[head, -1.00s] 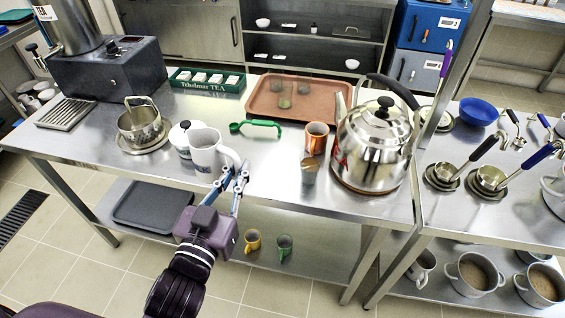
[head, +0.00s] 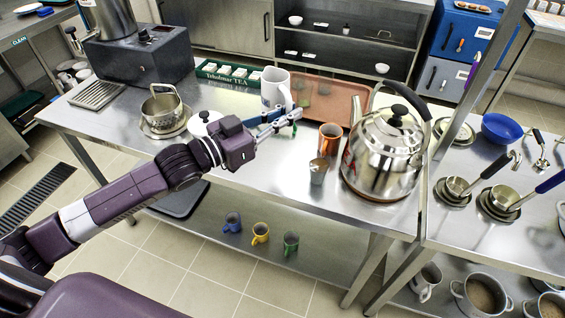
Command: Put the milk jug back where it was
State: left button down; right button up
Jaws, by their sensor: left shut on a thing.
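The white milk jug (head: 275,87) is in the head view, upright above the middle of the steel table, in front of the green tea box. My left gripper (head: 292,117) is shut on it at its handle side. The jug seems raised off the table, though the gripper partly hides its lower part. My right gripper is not in view.
A brown tray (head: 340,103) with glasses lies behind the jug. A copper cup (head: 330,138), a small metal cup (head: 318,170) and a big kettle (head: 385,150) stand to the right.

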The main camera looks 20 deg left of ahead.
pick_arm(q)
notch_tip(320, 180, down, 17)
jog(key=shift+f+p, duration=0.1)
jog(key=shift+p, duration=0.25)
jog(key=shift+f, duration=0.15)
jog(key=c, duration=2)
grip_release()
jog(key=b+v, duration=0.1)
jog(key=v, duration=1.1)
